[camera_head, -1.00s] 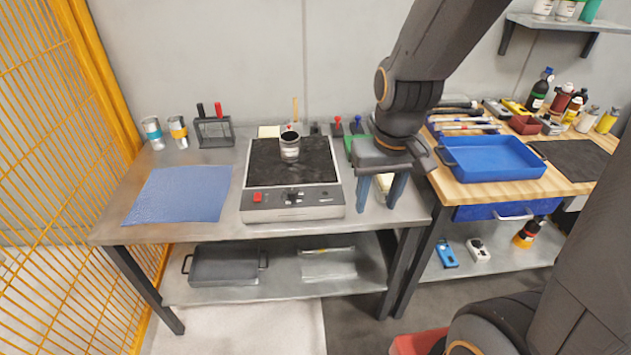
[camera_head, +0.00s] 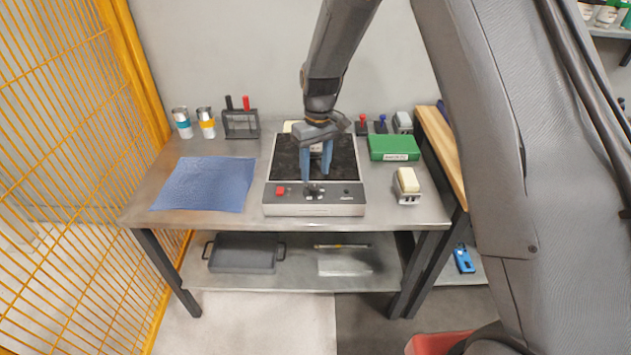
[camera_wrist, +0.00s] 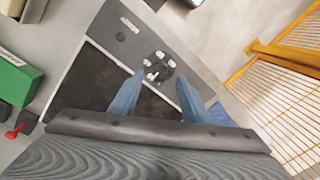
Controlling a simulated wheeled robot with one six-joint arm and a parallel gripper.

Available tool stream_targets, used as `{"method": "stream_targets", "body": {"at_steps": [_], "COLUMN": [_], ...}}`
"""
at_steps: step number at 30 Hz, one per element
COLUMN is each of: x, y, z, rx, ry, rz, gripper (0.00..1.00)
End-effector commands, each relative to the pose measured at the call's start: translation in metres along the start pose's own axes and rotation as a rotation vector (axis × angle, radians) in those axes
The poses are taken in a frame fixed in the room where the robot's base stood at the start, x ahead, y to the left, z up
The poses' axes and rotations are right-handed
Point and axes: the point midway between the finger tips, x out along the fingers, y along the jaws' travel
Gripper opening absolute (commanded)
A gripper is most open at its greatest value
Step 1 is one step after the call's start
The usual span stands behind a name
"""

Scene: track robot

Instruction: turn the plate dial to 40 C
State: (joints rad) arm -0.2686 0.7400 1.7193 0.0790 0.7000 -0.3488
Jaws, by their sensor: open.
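The hot plate (camera_head: 285,210) stands on the steel bench with a dark top and a grey front panel. The panel carries a red switch (camera_head: 280,191) at the left and a dark dial (camera_head: 313,189) near the middle. In the wrist view the dial (camera_wrist: 156,69) shows with pale marks around it; I cannot read its setting. My gripper (camera_head: 317,181) is open, its blue fingers pointing down over the panel at the dial. In the wrist view the gripper (camera_wrist: 158,92) has its fingers apart, with the dial between and beyond the tips. A cup on the plate is mostly hidden behind my gripper.
A blue mat (camera_head: 205,184) lies left of the plate. A green box (camera_head: 393,147) and a small block-like item (camera_head: 407,186) stand right. A yellow mesh fence (camera_head: 60,150) borders the left.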

Motion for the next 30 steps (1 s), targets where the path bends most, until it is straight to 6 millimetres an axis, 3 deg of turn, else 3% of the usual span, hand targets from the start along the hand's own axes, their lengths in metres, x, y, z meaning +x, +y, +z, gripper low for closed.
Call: {"method": "stream_targets", "body": {"at_steps": [10,23,30], "x": [0.045,0.054,0.054], "y": [0.0,0.0,0.0], "z": [0.001,0.0,0.0], "rx": [0.001,0.001,0.001], "ry": [-0.001,0.001,0.001], "rz": [0.0,0.001,0.001], "gripper": [0.43,0.43,0.02]}}
